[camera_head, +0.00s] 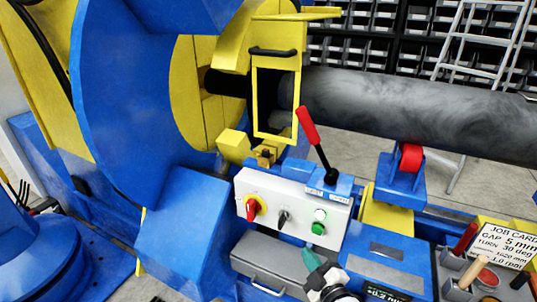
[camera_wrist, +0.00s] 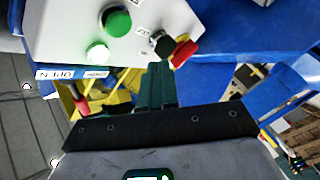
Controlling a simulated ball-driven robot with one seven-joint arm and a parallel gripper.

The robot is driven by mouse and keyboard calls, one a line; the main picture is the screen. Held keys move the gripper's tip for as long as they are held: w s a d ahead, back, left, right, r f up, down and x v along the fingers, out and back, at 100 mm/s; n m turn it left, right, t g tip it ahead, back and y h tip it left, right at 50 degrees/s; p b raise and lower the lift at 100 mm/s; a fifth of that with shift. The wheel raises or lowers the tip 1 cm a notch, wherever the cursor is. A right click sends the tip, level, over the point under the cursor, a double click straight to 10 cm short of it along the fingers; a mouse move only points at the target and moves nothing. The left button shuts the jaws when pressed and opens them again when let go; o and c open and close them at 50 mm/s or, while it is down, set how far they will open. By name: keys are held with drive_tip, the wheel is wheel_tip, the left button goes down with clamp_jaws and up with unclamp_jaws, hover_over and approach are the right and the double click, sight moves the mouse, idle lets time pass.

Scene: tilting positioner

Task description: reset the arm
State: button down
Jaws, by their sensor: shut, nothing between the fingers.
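My gripper (camera_head: 311,254) is at the bottom middle of the head view, its green fingers pointing up toward the lower side of the control box. In the wrist view my gripper's dark green fingers (camera_wrist: 158,70) are together, with nothing seen between them. The grey control box (camera_head: 290,205) carries a red-and-yellow knob (camera_head: 252,207), a black selector (camera_head: 283,217) and a green button (camera_head: 318,228). The knob (camera_wrist: 184,51) and the green button (camera_wrist: 117,21) also show in the wrist view. The fingertips appear close to the box; contact cannot be told.
A red-handled lever (camera_head: 309,126) rises behind the box. A dark pipe (camera_head: 420,105) rests on a red roller (camera_head: 411,157). The blue positioner disc (camera_head: 130,100) stands left. A grey toolbox (camera_head: 270,265) lies below the box. A job card (camera_head: 507,243) and tool holder are right.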

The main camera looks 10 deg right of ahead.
drive_tip(key=s+d+f+m+g+h+p, duration=0.1)
drive_tip(key=s+m+g, duration=0.3)
drive_tip(key=s, duration=0.8)
drive_tip(key=s+d+f+m+g+h, duration=0.1)
drive_tip(key=s+d+m+g, duration=0.3)
drive_tip(key=s, duration=0.8)
drive_tip(key=s+d+f+m+g+h+p, duration=0.1)
drive_tip(key=s+d+f+m+g, duration=0.2)
drive_tip(key=s+g, duration=0.5)
drive_tip(key=s+m, duration=0.1)
drive_tip(key=s, duration=0.3)
drive_tip(key=shift+d+p, duration=0.2)
drive_tip(key=shift+p, duration=0.1)
